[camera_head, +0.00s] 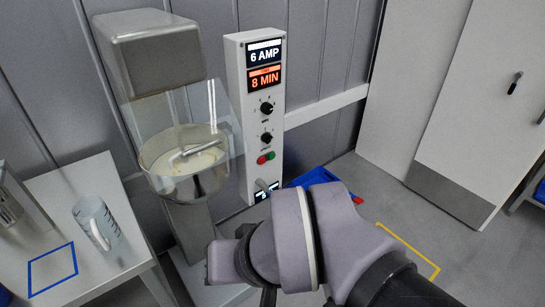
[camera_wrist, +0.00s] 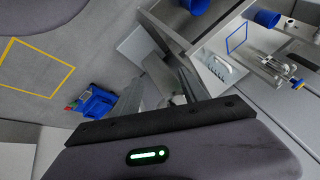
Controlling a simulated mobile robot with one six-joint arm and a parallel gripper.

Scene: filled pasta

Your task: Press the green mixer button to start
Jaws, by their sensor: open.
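The green mixer button (camera_head: 271,155) is a small round button on the front of the tall white control panel (camera_head: 242,120), beside a red button (camera_head: 261,159) and below two black knobs. The mixer (camera_head: 150,60) stands to the left of the panel, with its metal bowl (camera_head: 160,150) holding something pale. My arm reaches in from the lower right in the head view, below the buttons; its gripper is hard to make out there. In the wrist view my gripper (camera_wrist: 163,85) is open, and no object is seen between its fingers. I cannot make out the button there.
A table (camera_head: 75,200) with a clear measuring jug (camera_head: 97,222) and a blue square outline stands at the left. A blue crate (camera_head: 312,178) is on the floor right of the panel. A yellow outline marks the floor. Grey cabinet doors (camera_head: 480,110) are at the right.

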